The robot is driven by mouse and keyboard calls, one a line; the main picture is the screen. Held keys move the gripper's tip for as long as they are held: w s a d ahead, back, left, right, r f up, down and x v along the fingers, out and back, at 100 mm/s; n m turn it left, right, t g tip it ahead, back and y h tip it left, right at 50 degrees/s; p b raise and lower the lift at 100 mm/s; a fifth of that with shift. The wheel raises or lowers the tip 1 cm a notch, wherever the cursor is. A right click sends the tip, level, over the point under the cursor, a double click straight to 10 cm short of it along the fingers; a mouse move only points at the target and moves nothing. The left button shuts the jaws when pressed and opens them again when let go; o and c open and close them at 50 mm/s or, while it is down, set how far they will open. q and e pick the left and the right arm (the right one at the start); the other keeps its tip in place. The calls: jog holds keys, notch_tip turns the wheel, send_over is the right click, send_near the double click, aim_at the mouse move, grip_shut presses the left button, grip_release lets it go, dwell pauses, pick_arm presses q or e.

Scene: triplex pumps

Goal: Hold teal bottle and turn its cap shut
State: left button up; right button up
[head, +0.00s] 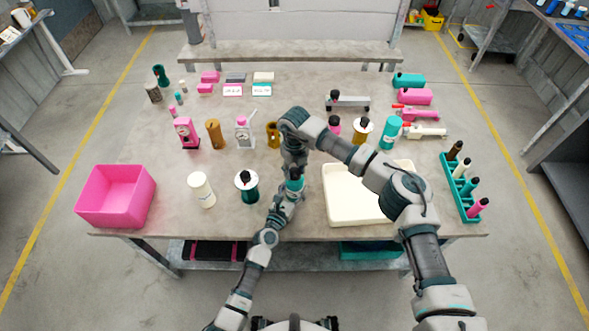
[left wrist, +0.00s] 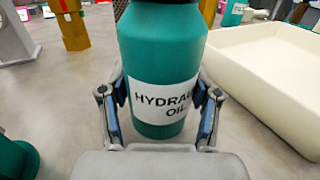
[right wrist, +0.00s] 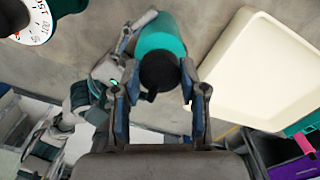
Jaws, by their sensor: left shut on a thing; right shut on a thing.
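The teal bottle (head: 294,184) stands upright near the front middle of the table. In the left wrist view the teal bottle (left wrist: 163,60) has a white label reading "HYDRAU… OIL". My left gripper (left wrist: 160,95) is shut around its body, one finger on each side. The black cap (right wrist: 160,72) sits on top of the bottle in the right wrist view. My right gripper (right wrist: 155,90) comes from above and is shut on the cap, a finger on either side. In the head view my right wrist and gripper (head: 295,163) hide most of the cap, so its seating cannot be told.
A cream tray (head: 355,217) stands close to the right of the bottle. A dark teal round container with a dial (head: 246,187) and a white bottle (head: 201,189) stand to the left. A pink bin (head: 117,196) is at far left, a teal rack (head: 462,197) at right.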

aim_at(295, 170)
pick_arm(q)
jog(key=shift+f, duration=0.1)
pick_arm(e)
jog(key=shift+w+d, duration=0.1)
jog(key=o, duration=1.1)
jog(key=shift+o, duration=0.2)
notch_tip(295, 170, up, 12)
pick_arm(q)
jog(key=o, duration=1.5)
pick_arm(e)
jog(key=shift+w+f, duration=0.1)
